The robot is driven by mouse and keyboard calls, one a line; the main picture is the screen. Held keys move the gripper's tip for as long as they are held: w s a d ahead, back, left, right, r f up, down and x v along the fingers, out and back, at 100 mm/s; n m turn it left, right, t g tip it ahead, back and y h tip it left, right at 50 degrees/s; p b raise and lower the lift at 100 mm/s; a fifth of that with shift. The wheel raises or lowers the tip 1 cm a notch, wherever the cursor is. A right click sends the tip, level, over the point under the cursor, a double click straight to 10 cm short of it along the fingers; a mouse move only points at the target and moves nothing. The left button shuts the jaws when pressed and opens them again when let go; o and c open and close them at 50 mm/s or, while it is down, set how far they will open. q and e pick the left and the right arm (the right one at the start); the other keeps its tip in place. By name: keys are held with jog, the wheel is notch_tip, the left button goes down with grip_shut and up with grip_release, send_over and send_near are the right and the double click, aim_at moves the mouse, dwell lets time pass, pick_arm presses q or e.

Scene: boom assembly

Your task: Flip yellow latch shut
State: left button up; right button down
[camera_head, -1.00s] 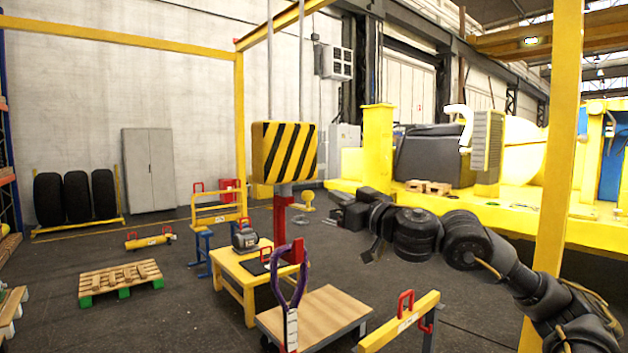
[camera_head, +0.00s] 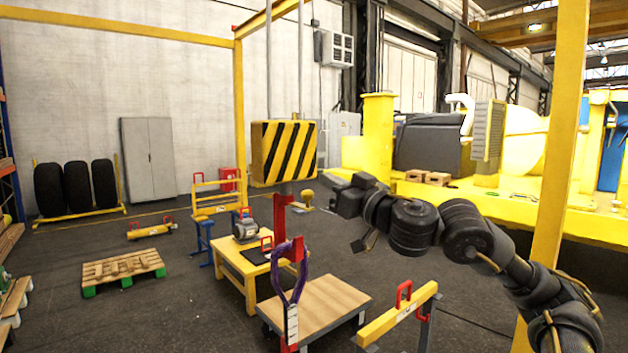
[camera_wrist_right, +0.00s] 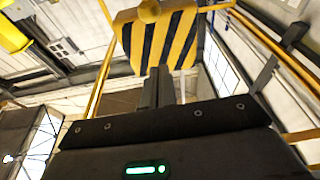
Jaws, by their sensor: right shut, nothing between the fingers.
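A yellow block with black stripes (camera_head: 283,152) hangs on two lines, with a red hook part (camera_head: 281,216) below it. A small yellow rounded piece (camera_head: 307,198) shows just right of the red part; I cannot tell whether it is the latch or its position. My right gripper (camera_head: 332,180) is shut and empty, its tips right of and below the striped block, apart from it in the picture. In the right wrist view the dark shut fingers (camera_wrist_right: 157,88) point up toward the striped block, with a yellow round piece (camera_wrist_right: 149,11) in front of it. My left gripper is not seen.
A purple sling (camera_head: 290,272) stands up below the red part. A wooden-topped cart (camera_head: 318,303) and a yellow table (camera_head: 240,284) stand beneath. A yellow post (camera_head: 553,180) rises beside my right arm.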

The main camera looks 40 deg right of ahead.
jog(key=w+f+p, duration=0.1)
jog(key=w+f, duration=0.1)
jog(key=w, duration=0.4)
jog(key=shift+f+p, duration=0.3)
jog(key=shift+w, duration=0.1)
